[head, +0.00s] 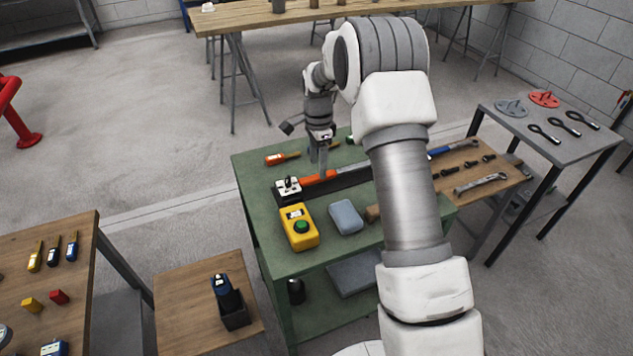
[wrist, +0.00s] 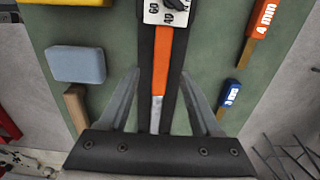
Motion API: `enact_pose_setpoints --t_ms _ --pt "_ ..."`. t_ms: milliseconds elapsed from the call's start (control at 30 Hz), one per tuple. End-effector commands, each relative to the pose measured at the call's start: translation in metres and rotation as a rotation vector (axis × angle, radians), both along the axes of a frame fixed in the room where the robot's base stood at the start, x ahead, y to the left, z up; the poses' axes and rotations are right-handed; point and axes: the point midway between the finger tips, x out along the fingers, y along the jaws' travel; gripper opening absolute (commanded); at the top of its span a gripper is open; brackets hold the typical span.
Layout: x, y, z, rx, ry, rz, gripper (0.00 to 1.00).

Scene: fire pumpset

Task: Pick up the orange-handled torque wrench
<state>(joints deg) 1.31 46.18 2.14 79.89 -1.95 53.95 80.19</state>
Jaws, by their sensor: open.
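The orange-handled torque wrench (head: 318,178) lies in a long black holder (head: 345,192) on the green cart top. Its orange handle (wrist: 162,62) and a grey shaft run lengthwise between my fingers in the wrist view. My gripper (head: 319,168) is open and points down over the wrench. In the wrist view my gripper (wrist: 159,75) has one finger on each side of the handle and shaft, with gaps visible. I cannot tell how far above it the fingertips are. A white dial block marked 60 and 40 (wrist: 165,12) sits at the handle's end. My arm hides part of the holder.
An orange 4 mm driver (wrist: 262,18) and blue 3 mm driver (wrist: 230,93) lie right. A wooden table (head: 505,180) with spanners adjoins the cart (head: 250,190).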

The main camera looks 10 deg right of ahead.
Motion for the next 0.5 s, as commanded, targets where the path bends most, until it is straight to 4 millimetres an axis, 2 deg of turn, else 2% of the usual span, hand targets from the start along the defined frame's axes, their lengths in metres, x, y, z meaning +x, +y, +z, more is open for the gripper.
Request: enact_pose_setpoints --t_ms 167,500 --pt "0.000 0.000 -0.010 0.001 0.002 0.000 0.65" --pt "0.001 0.002 -0.054 0.002 0.002 0.000 0.65"
